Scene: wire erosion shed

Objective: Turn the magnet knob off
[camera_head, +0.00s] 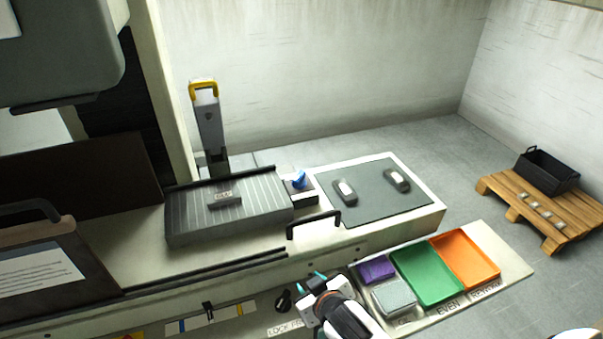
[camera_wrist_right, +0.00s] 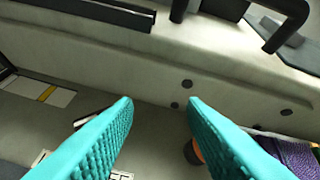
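A blue knob (camera_head: 299,179) sits on a small dark block at the right end of the grey ribbed magnetic chuck (camera_head: 185,225), in the head view. Its exact pointing direction is too small to tell. My right gripper (camera_head: 316,281) is in front of the bench, below and apart from the blue knob. Its teal fingers also show in the right wrist view (camera_wrist_right: 160,103), spread open with nothing between them. They face the bench's pale front side. A black knob (camera_head: 283,300) sits left of the gripper, by a label partly reading LOCK. My left gripper is not in view.
A black bar handle (camera_head: 313,225) stands on the bench edge between my right gripper and the blue knob. A grey mat (camera_head: 370,193) with two dark items lies right. Green (camera_head: 428,275) and orange (camera_head: 466,260) trays stand front right. A yellow-handled column (camera_head: 207,120) stands behind.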

